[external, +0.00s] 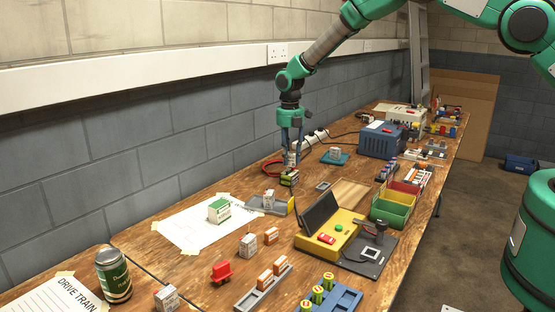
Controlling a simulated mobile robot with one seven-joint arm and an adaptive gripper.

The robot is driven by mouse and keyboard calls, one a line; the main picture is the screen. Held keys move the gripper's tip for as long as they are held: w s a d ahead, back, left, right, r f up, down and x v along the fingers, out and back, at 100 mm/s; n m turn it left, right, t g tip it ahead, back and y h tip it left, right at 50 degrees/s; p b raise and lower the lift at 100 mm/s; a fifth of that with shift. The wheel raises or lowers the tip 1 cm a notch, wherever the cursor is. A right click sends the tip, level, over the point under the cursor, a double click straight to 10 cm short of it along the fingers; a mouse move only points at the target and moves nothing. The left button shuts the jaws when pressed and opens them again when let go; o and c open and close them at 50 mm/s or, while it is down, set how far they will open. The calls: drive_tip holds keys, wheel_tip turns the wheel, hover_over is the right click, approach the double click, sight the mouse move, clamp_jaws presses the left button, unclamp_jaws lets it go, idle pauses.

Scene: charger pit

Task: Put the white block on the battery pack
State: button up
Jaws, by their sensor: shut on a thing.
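My gripper (291,150) points down over the back left part of the bench, near the wall. It is shut on a small whitish block (292,159), partly hidden by the fingers. Right below is a dark block with yellow-green parts (289,178); I cannot tell whether the two touch. I cannot tell for sure which thing is the battery pack. Other small white printed blocks stand in a grey tray (278,207), on a teal mat (335,157) and on the bare wood (248,246).
A yellow console (325,236) with a dark screen stands mid-bench, beside green and red bins (391,207). A blue box (381,140) stands farther back. A can (113,275), a red part (222,271) and trays of cells (330,295) are in front. The wall borders the left.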

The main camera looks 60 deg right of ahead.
sight(290, 153)
drive_tip(key=o, duration=1.3)
drive_tip(key=shift+c, duration=0.2)
wheel_tip(290, 153, up, 13)
drive_tip(key=p, duration=0.1)
drive_tip(key=shift+p, duration=0.4)
drive_tip(key=shift+w+a, duration=0.1)
